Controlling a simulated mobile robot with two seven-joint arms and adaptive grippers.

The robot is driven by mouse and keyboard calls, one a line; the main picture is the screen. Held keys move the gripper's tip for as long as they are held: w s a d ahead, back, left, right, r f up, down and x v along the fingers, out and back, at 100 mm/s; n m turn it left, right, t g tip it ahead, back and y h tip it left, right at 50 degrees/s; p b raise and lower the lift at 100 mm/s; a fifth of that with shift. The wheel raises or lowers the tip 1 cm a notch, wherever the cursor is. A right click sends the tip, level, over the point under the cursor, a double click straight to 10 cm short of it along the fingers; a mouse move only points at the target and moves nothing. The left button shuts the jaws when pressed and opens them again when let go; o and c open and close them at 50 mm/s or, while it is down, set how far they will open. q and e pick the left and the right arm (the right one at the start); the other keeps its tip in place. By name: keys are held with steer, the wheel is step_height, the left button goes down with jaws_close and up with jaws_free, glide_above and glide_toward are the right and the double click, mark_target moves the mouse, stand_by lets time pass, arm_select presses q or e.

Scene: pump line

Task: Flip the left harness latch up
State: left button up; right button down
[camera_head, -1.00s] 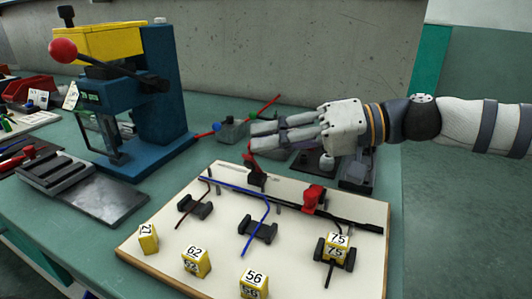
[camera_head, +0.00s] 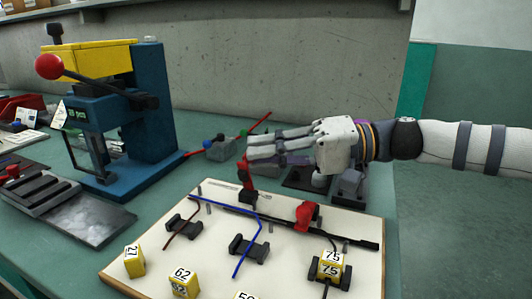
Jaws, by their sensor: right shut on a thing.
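The harness board (camera_head: 215,270) is a pale panel on the green bench, with wires running across it. The left harness latch (camera_head: 245,174) is a red lever on a dark base near the board's back edge and stands roughly upright. The right red latch (camera_head: 306,214) lies low on the black cable run. My right gripper (camera_head: 251,155) reaches in from the right above the board's back edge. Its fingers are shut on the upper part of the left latch, which they partly hide. My left gripper is not in view.
A blue and yellow press (camera_head: 150,110) with a red-knobbed lever stands behind left. Yellow numbered blocks (camera_head: 184,282) line the board's front edge. Dark wire holders (camera_head: 249,247) stand on the board. Small fixtures (camera_head: 220,149) sit behind it, near the concrete wall.

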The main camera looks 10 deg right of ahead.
steer(key=c, duration=1.5)
jaws_free()
steer(key=shift+c, duration=0.2)
steer(key=shift+d, duration=0.1)
steer(key=v, duration=1.2)
